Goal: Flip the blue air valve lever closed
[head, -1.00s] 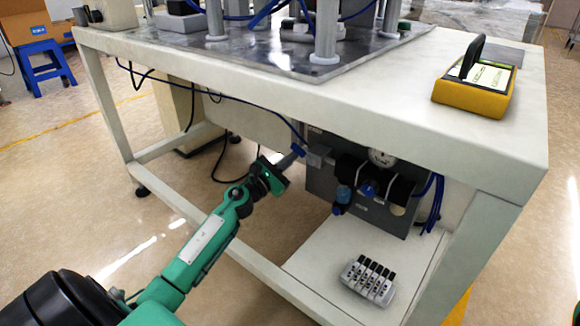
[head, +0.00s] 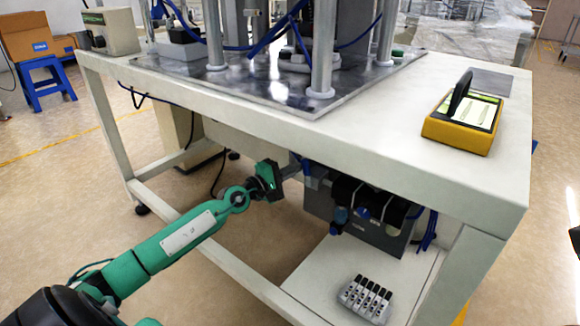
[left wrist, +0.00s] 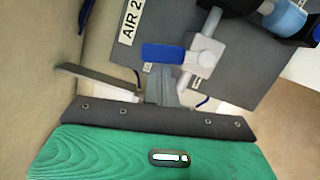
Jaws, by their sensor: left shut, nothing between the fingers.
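The blue air valve lever (left wrist: 168,54) shows in the left wrist view, pointing left from a pale valve body (left wrist: 204,57) on a grey panel (left wrist: 245,75). It lies across the picture, crosswise to the pale pipe. In the head view the lever (head: 306,167) is small, under the table edge by my gripper tip. My left gripper (head: 291,170) reaches in from the left, shut and empty. In the left wrist view its fingers (left wrist: 162,80) end just below the lever. I cannot tell whether they touch it. My right gripper is not in view.
The table's front edge (head: 330,155) overhangs the panel. Blue-capped regulator parts (head: 342,214) sit right of the valve. A white lower shelf (head: 400,270) holds a grey valve block (head: 366,298). A yellow device (head: 463,128) stands on the tabletop. A frame rail (head: 240,265) runs low in front.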

